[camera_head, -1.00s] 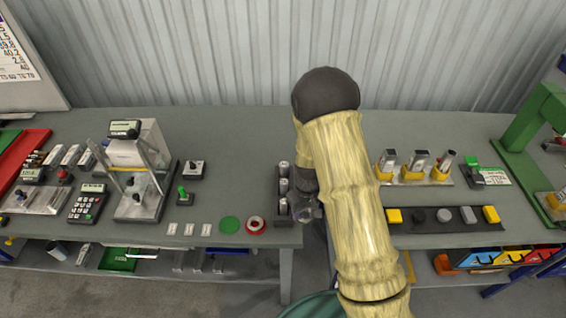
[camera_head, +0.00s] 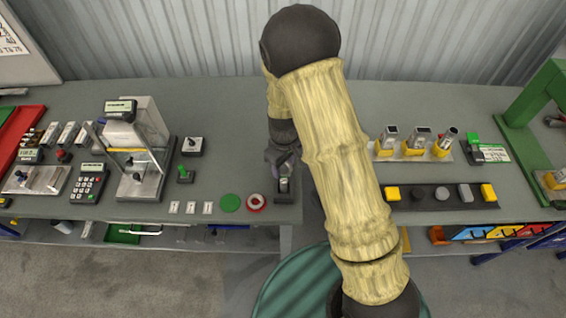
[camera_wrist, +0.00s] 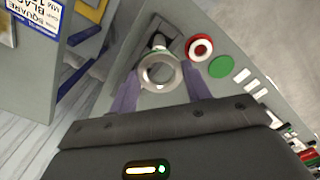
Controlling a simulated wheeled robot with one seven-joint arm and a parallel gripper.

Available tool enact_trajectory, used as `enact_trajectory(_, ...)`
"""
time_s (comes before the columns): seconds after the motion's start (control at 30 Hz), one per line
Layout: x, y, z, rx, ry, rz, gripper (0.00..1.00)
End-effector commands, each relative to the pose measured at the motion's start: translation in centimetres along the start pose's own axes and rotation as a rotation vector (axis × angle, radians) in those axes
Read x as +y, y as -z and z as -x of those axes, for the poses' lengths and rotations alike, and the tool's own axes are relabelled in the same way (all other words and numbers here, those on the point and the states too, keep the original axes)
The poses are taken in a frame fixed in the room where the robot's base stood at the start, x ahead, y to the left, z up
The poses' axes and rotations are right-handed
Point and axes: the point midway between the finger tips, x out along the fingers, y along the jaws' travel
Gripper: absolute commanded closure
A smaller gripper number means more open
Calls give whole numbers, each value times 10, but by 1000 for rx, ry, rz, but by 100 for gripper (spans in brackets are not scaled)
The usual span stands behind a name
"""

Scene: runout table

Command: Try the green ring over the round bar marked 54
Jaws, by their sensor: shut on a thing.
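My gripper (camera_wrist: 160,74) has its two purple fingers closed on the sides of a grey metal ring (camera_wrist: 174,78). In the head view my gripper (camera_head: 281,158) is over the rack (camera_head: 286,198), with one bar top (camera_head: 284,184) visible in front. My arm hides the other bars. No number 54 is readable.
Left of the rack are a red disc (camera_head: 249,204) with a pale ring on it, an empty green disc (camera_head: 230,203) and several white tags (camera_head: 190,208). A dark block strip (camera_head: 455,205) lies to the right.

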Motion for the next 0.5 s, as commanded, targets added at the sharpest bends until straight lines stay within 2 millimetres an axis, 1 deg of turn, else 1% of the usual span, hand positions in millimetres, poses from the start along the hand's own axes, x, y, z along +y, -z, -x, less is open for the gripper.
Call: enact_trajectory(0.5, 1, 0, -33, 0, 0, -2, 78)
